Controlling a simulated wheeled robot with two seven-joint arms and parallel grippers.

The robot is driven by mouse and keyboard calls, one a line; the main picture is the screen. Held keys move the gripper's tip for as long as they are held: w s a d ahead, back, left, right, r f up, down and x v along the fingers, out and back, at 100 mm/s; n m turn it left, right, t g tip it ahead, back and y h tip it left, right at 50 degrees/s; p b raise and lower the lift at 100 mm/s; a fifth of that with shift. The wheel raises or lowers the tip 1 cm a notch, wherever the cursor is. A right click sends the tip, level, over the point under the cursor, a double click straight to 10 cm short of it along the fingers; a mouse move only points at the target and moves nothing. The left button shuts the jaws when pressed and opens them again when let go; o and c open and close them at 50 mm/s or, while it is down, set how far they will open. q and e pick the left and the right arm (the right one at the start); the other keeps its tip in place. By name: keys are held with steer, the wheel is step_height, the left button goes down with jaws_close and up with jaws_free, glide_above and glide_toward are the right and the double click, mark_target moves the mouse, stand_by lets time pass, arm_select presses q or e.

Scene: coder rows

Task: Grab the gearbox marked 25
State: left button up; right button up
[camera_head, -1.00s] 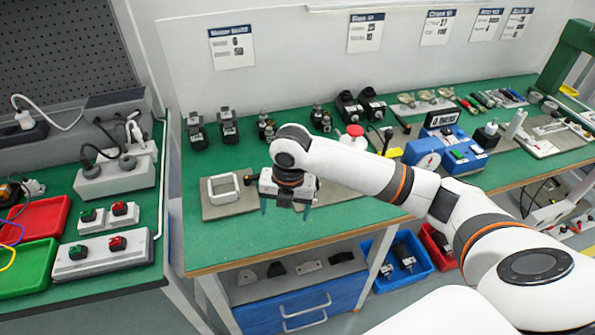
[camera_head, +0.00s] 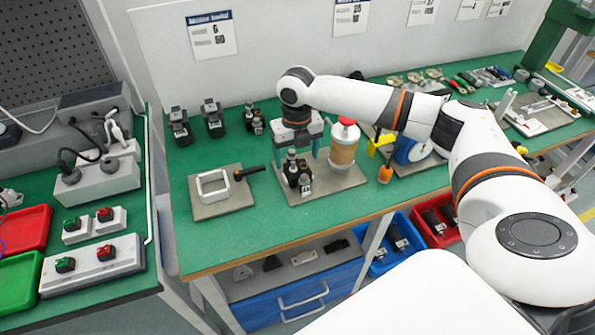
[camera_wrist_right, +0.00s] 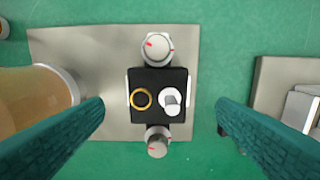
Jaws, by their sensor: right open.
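A small dark gearbox (camera_head: 297,172) stands on a grey plate (camera_head: 325,190) on the green bench. A pale label shows on its front, but I cannot read its number. In the right wrist view the gearbox (camera_wrist_right: 158,95) is a black block with a gold ring, a pale shaft and a round silver knob at each end. My right gripper (camera_head: 298,148) is open above and behind it in the head view. In the right wrist view its teal fingers (camera_wrist_right: 160,108) lie on either side of the block, with gaps to both. My left gripper is not in view.
A red-capped amber jar (camera_head: 343,146) stands on the same plate, close to the right gripper. A white square frame (camera_head: 213,187) lies on another plate to the left. More dark devices (camera_head: 213,120) stand at the back left. The bench front is clear.

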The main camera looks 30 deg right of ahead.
mark_target(298, 169)
steer(key=f, duration=0.5)
steer(key=shift+s, duration=0.2)
steer(key=shift+d+r, duration=0.1)
steer(key=shift+r, duration=0.05)
steer(key=c, duration=1.3)
